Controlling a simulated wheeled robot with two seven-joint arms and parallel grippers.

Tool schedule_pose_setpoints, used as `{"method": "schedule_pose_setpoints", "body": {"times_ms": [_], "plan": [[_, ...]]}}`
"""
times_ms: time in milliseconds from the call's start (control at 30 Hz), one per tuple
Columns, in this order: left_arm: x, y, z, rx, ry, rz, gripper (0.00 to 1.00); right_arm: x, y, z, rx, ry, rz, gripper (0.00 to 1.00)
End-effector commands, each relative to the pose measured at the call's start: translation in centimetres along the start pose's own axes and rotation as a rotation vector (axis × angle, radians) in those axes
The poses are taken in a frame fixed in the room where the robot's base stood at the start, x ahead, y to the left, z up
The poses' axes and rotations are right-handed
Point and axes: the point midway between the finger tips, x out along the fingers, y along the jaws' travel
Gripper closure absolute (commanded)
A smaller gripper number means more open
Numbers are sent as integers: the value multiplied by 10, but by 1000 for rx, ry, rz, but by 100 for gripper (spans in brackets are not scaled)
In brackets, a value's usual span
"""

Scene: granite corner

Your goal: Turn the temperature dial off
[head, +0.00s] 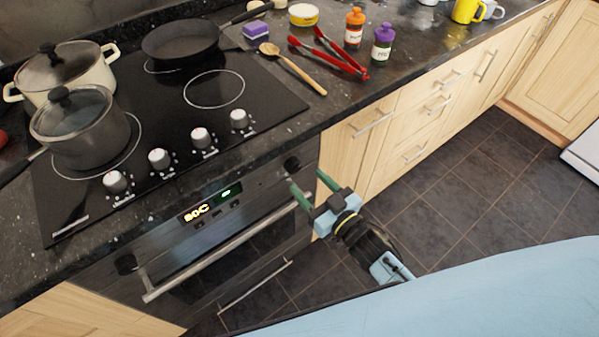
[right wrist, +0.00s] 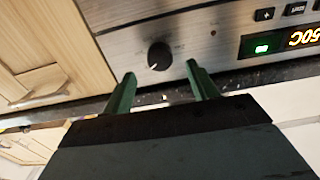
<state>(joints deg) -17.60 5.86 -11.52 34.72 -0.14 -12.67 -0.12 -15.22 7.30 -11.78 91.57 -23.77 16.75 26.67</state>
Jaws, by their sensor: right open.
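A round black dial (head: 292,163) is on the right end of the steel oven panel (head: 262,180). It also shows in the right wrist view (right wrist: 159,56), with a pale pointer mark. A second black dial (head: 125,264) is at the panel's left end. No label tells me which is the temperature dial. My right gripper (head: 306,179) is open and empty in front of the right dial. In the right wrist view its green fingertips (right wrist: 160,70) lie either side of the dial, apart from it. My left gripper is out of view.
A lit display (head: 195,212) sits between the dials, seeming to read 50C. The oven handle (head: 220,255) runs below the panel. The hob (head: 180,120) above has several knobs, pots and a pan. The floor (head: 440,190) to the right is clear.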

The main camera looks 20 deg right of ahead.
Motion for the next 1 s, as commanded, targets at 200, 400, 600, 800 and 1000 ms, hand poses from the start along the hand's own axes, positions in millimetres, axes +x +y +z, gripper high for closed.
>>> {"method": "schedule_pose_setpoints", "body": {"times_ms": [200,400,600,800,1000], "plan": [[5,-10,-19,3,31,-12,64,35,0,1,0,0,1,42],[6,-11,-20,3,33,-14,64,46,0,1,1,-3,1,42],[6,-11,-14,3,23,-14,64,47,0,1,1,-2,1,42],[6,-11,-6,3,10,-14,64,47,0,1,1,-2,1,60],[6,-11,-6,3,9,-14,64,47,0,1,1,-2,1,86]]}}
